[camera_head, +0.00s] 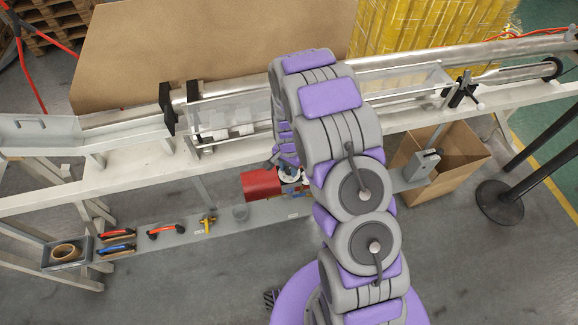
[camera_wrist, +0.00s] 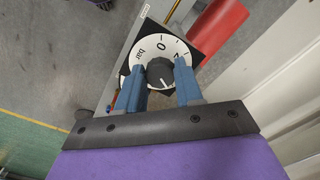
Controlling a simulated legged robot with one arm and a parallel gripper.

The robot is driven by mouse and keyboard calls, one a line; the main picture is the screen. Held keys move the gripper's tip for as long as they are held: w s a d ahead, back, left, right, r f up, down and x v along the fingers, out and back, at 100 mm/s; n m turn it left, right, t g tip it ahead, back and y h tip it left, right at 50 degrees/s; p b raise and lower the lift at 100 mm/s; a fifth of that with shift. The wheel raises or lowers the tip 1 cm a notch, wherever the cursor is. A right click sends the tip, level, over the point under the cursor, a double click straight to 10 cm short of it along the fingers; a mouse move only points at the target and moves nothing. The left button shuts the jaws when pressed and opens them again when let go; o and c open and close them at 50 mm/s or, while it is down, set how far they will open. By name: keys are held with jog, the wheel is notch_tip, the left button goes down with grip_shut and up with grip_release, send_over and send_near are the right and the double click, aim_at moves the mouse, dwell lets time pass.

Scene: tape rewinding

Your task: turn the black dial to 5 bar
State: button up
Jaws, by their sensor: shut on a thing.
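The black dial (camera_wrist: 158,74) sits at the middle of a round white scale (camera_wrist: 146,46) on a black square plate in the wrist view. The scale shows "bar", a 0 and part of another number. The rest of the scale, including any 5, is hidden or too small to read. My gripper (camera_wrist: 161,77) has one blue finger on each side of the dial and is shut on it. In the head view my arm hides most of the dial; part of the white scale (camera_head: 290,174) shows next to a red cylinder (camera_head: 262,185).
The grey shelf (camera_head: 180,236) holds an orange-handled tool (camera_head: 165,230), a yellow tool (camera_head: 207,223) and a tray (camera_head: 68,254) with a tape roll. A white frame with a clear-covered channel (camera_head: 235,107) runs behind. A cardboard box (camera_head: 462,152) and a black post base (camera_head: 499,203) stand right.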

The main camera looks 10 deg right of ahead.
aim_at(288, 170)
dwell(0.4)
jog(key=o, duration=1)
jog(key=shift+a, duration=0.1)
jog(key=shift+o, duration=0.2)
notch_tip(288, 170, up, 17)
jog(key=p, duration=0.1)
jog(key=shift+r+p, duration=0.15)
jog(key=shift+p, duration=0.2)
jog(key=s+r+n+g+b, duration=0.1)
jog(key=s+r+n, duration=0.1)
jog(key=s+r, duration=0.55)
jog(key=s+r+n+b, duration=0.1)
jog(key=s+r+n, duration=0.25)
jog(key=s, duration=0.65)
jog(key=s+r+n, duration=0.1)
jog(key=s+n, duration=0.1)
jog(key=s, duration=0.6)
jog(key=s+r+n+b, duration=0.1)
jog(key=s+n, duration=0.1)
jog(key=s, duration=0.7)
jog(key=shift+s+r+g, duration=0.15)
jog(key=shift+r+g, duration=0.1)
jog(key=shift+g, duration=0.15)
